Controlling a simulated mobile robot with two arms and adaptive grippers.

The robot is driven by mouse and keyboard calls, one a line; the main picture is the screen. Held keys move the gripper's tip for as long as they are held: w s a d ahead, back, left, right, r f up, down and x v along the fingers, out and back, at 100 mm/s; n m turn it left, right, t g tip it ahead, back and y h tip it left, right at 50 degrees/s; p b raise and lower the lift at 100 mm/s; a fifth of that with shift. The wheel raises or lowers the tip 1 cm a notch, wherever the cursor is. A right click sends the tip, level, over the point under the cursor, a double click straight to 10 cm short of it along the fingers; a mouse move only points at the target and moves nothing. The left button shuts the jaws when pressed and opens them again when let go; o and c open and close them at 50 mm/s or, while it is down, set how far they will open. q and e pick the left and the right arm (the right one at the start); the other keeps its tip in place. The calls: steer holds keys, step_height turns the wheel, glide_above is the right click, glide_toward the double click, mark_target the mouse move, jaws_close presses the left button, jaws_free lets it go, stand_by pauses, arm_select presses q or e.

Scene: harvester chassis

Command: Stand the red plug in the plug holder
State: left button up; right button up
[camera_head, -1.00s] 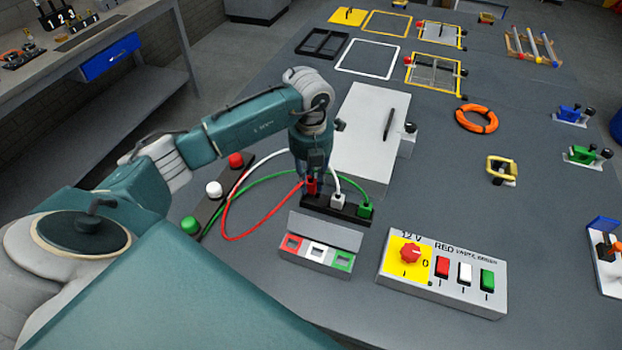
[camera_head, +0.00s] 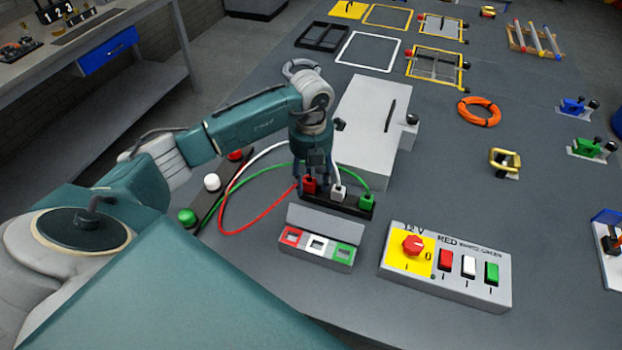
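The red plug (camera_head: 310,186) stands in the black socket strip (camera_head: 352,209), at its left end, with a red cable running off it. My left gripper (camera_head: 311,182) points down at the red plug, its fingers right at the plug. Whether they grip it is too small to tell. The plug holder (camera_head: 325,261) is a grey box in front of the strip, with red, white and green framed openings. The openings look empty. My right gripper is not in view.
A white plug (camera_head: 339,194) and a green plug (camera_head: 365,203) stand in the strip close to the red one. A white box (camera_head: 372,130) is behind. A switch panel (camera_head: 445,268) stands right of the holder. Loose cables curve left towards the lamps (camera_head: 212,182).

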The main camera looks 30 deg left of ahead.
arm_select(q)
step_height(320, 180, up, 12)
stand_by(0.6)
stand_by(0.7)
